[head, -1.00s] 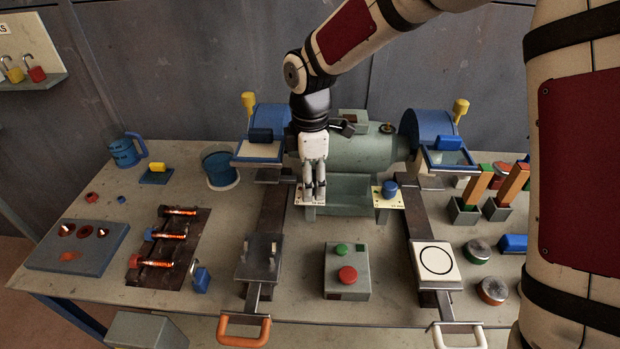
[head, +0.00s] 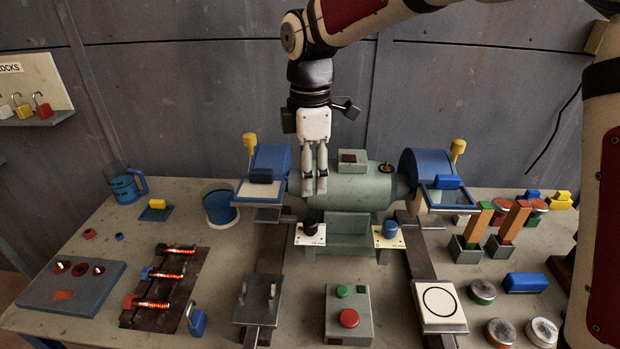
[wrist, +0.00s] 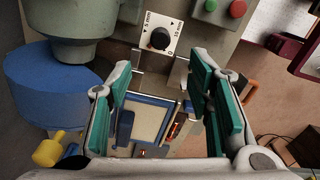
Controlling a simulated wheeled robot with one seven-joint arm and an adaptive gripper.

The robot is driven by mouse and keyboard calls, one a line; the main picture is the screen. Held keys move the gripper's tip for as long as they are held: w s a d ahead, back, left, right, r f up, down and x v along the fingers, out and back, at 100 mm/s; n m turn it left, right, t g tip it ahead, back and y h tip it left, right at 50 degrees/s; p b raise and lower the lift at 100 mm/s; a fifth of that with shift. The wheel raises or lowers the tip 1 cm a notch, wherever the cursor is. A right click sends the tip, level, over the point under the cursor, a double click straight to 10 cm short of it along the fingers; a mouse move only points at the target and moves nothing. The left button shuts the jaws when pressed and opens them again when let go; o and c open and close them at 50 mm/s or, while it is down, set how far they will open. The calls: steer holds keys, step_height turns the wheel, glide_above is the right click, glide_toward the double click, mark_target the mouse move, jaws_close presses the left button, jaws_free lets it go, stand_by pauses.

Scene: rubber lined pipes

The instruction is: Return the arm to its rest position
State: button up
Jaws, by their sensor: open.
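My gripper (head: 314,190) hangs fingers down in front of the left part of the green grinder body (head: 355,188), above the bench. In the wrist view my gripper (wrist: 160,70) is open, with nothing between its green-padded fingers. Below the fingers in the head view, a white plate with a black knob (head: 310,229) is clear of them. The same knob (wrist: 160,39) shows beyond the fingertips in the wrist view. My arm is bent and reaches in from the upper right.
A blue wheel guard (head: 270,163) with a yellow knob stands left of my gripper, another (head: 425,165) at right. A red and green button box (head: 348,315) sits in front. A blue mug (head: 126,185) and padlocks (head: 40,107) are at left. Space above the bench is open.

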steer(key=s+d+r+m+t+h, duration=0.1)
steer(key=s+d+r+m, duration=0.35)
steer(key=s+d, duration=0.2)
steer(key=s+d+r+m+t, duration=0.2)
steer(key=s+d+r+m, duration=0.1)
steer(key=s+d+m, duration=0.35)
steer(key=s+d+f+m+t+y, duration=0.1)
steer(key=s+d+m+t, duration=0.1)
steer(key=s+d+m, duration=0.5)
steer(key=s+m, duration=0.2)
steer(key=s, duration=0.2)
steer(key=shift+s+d+f+m, duration=0.15)
steer(key=shift+d+f+m, duration=0.1)
steer(key=shift+m, duration=0.05)
